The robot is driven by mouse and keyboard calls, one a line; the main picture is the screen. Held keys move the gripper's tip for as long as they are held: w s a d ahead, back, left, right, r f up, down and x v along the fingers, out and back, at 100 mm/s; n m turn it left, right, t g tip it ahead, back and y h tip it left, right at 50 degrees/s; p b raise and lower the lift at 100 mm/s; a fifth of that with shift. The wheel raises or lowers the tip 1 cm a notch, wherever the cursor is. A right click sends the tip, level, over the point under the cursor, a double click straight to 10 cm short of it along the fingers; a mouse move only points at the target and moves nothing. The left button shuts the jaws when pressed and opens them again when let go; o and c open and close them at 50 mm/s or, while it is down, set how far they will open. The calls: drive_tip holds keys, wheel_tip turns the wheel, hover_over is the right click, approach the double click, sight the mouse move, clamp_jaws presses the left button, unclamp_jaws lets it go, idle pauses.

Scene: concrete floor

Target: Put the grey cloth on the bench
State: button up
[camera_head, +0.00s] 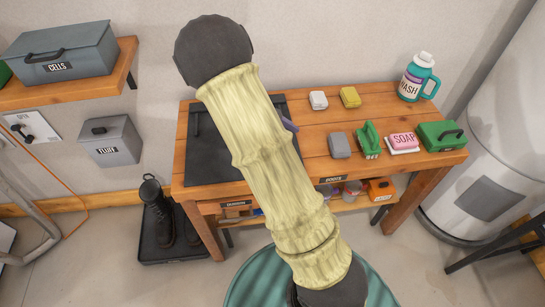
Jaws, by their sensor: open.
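The wooden bench (305,152) stands against the wall, with a dark mat or panel (205,165) on its left part. A small grey block-like item (340,145) lies on the bench right of my arm; I cannot tell whether it is a folded cloth or a sponge. No other clear grey cloth shows. My pale yellow arm crosses the middle of the view and hides part of the bench. My gripper is not visible.
On the bench are a white block (318,100), yellow block (350,97), green brush (369,140), pink soap (403,140), green box (441,136) and WASH bottle (418,79). Black boots (158,212) stand left. A grey cylinder (495,145) stands right.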

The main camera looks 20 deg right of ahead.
drive_tip(key=s+a+r+m+t+y, duration=0.5)
drive_tip(key=s+a+m+y, duration=0.4)
drive_tip(key=m, duration=0.3)
drive_tip(key=shift+s+a+r+t, duration=0.35)
drive_tip(key=shift+a+t, duration=0.2)
drive_tip(key=shift+t, duration=0.35)
drive_tip(key=w+p+v, duration=0.2)
drive_tip(key=p+v, duration=0.8)
drive_tip(key=w+r+p+v, duration=0.1)
drive_tip(key=w+p+v, duration=0.1)
drive_tip(key=p+v, duration=0.8)
drive_tip(key=shift+w+d+p, duration=0.25)
drive_tip(key=shift+d+p, duration=0.1)
